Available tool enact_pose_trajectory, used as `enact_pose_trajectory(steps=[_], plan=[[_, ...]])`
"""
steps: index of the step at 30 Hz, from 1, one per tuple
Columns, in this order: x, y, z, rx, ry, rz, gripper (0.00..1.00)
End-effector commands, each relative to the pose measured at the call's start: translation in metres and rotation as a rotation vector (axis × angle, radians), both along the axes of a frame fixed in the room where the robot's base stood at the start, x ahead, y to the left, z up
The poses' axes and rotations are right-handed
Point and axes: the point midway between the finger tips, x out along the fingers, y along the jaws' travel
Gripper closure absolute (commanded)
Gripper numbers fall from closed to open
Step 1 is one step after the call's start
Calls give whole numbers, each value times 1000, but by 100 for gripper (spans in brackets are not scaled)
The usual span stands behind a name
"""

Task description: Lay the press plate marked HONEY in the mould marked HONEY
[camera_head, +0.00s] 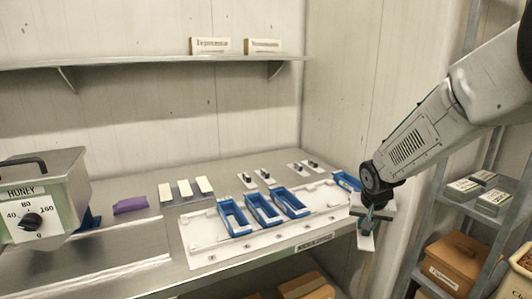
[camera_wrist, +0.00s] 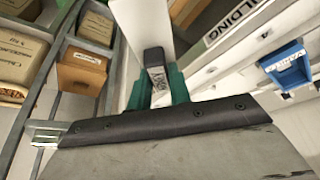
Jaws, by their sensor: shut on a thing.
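My gripper (camera_head: 370,215) hangs past the right end of the table. In the wrist view its green fingers (camera_wrist: 158,88) are shut on the dark knob of a white press plate (camera_wrist: 143,22). The marking by the knob is too small to read for sure. The plate shows partly under my gripper in the head view (camera_head: 365,241). Several blue moulds stand on the table: three side by side (camera_head: 262,209) on a white board, and another (camera_head: 346,181) nearer my gripper. One blue mould (camera_wrist: 287,66) shows at right in the wrist view; I cannot read which is HONEY.
More white plates with dark knobs (camera_head: 264,176) lie behind the moulds. White bars (camera_head: 185,188) and a purple block (camera_head: 130,205) lie further left. A rack with boxes (camera_head: 462,190) stands at right.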

Motion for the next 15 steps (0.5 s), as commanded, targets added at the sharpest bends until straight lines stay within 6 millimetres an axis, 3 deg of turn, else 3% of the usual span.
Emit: enact_pose_trajectory(steps=[8,11,15], plan=[[-1,1,-8,3,5,12,100],[-3,6,-34,14,13,56,100],[-14,15,-91,29,21,155,100]])
